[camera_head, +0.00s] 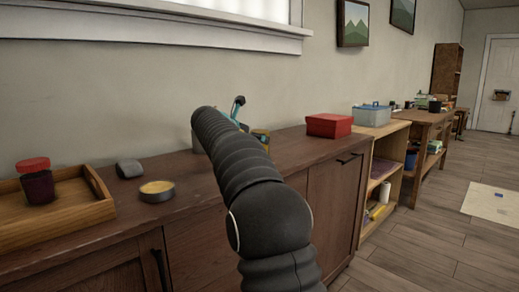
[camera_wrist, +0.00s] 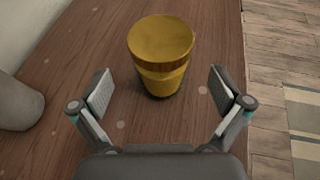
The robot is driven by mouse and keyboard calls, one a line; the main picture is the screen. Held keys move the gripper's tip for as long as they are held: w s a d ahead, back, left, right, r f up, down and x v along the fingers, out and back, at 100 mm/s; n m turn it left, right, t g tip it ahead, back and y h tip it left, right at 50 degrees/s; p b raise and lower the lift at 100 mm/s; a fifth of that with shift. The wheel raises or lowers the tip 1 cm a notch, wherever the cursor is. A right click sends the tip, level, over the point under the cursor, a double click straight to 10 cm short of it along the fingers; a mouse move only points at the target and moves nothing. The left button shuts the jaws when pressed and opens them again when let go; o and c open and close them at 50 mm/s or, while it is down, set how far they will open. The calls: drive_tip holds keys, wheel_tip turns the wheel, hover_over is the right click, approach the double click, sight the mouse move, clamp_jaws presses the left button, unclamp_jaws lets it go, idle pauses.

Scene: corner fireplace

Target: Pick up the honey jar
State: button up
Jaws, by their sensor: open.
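The honey jar, a yellow-gold jar with a wide lid (camera_wrist: 161,55), stands upright on the wooden cabinet top in the wrist view. In the head view a small part of a yellowish jar (camera_head: 262,137) shows just behind my arm, and the arm hides the rest. My gripper (camera_wrist: 160,92) is open and empty. Its two fingers are spread to the left and right, with the jar ahead of and between their line, apart from both fingers. In the head view my arm covers most of the gripper.
A grey rounded object (camera_wrist: 18,104) stands left of the gripper. The cabinet top (camera_head: 200,190) also bears a wooden tray (camera_head: 70,228) with a dark red-lidded jar (camera_head: 37,183), a round tin (camera_head: 157,191), a grey lump (camera_head: 130,168) and a red box (camera_head: 329,125). The cabinet's edge lies right of the jar.

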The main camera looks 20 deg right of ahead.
drive_tip(key=x, duration=0.5)
drive_tip(key=shift+s, duration=0.1)
drive_tip(key=c, duration=1.4)
drive_tip(key=shift+c, duration=0.9)
